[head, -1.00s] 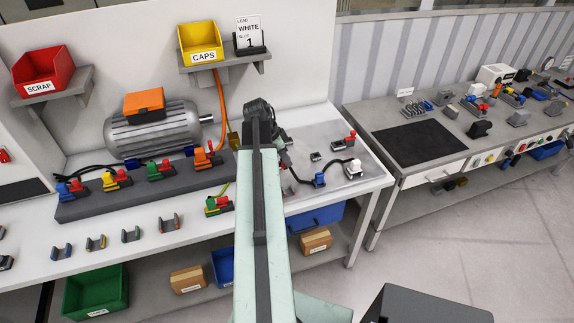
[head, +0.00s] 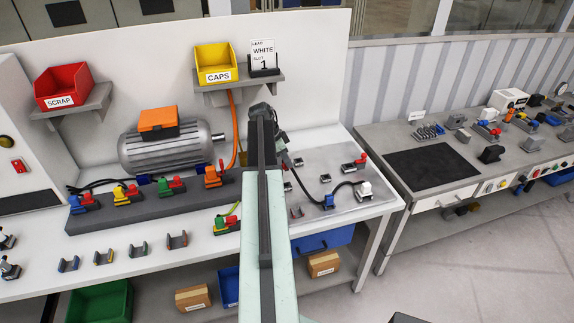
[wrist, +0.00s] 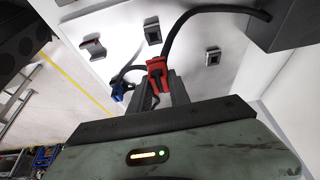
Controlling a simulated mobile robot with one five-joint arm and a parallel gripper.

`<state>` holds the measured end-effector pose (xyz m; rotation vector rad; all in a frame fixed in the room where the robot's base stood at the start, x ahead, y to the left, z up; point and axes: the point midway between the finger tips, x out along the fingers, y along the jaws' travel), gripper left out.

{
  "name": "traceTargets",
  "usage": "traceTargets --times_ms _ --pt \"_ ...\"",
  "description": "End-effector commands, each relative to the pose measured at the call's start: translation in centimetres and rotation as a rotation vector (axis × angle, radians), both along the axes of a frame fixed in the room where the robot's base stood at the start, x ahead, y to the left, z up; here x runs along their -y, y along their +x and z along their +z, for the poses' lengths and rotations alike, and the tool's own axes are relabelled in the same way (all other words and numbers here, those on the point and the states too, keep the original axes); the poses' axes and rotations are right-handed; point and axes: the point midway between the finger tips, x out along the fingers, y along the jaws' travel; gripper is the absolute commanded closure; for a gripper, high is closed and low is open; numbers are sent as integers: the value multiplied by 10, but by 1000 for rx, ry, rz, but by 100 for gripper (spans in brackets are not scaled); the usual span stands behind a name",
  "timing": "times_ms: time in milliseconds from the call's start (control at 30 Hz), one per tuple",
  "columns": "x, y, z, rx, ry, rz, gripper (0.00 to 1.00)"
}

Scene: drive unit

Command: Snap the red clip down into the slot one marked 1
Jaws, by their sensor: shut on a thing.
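In the wrist view, my gripper (wrist: 161,92) is shut on a red clip (wrist: 157,70), with a dark cable running up from it. In the head view my gripper (head: 287,162) is mostly hidden behind my arm, over the grey panel (head: 335,155) at the bench's right end. Small slot sockets stand on that panel; one shows in the wrist view (wrist: 152,34), another to its right (wrist: 212,56). I cannot read which slot is marked 1. A card (head: 263,55) on the shelf reads LEAD WHITE, SLOT 1.
A blue connector (head: 328,201) and a white connector (head: 364,190) joined by a black cable lie on the panel. Another red piece (head: 361,160) sits at its back right. A motor (head: 170,145) and a dark rail of coloured connectors (head: 150,205) are to the left.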

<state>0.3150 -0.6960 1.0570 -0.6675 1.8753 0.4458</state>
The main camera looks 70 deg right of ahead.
Motion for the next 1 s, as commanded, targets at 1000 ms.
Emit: traceTargets --times_ms 1000 --pt "-1 -1 -42 0 0 1 100"
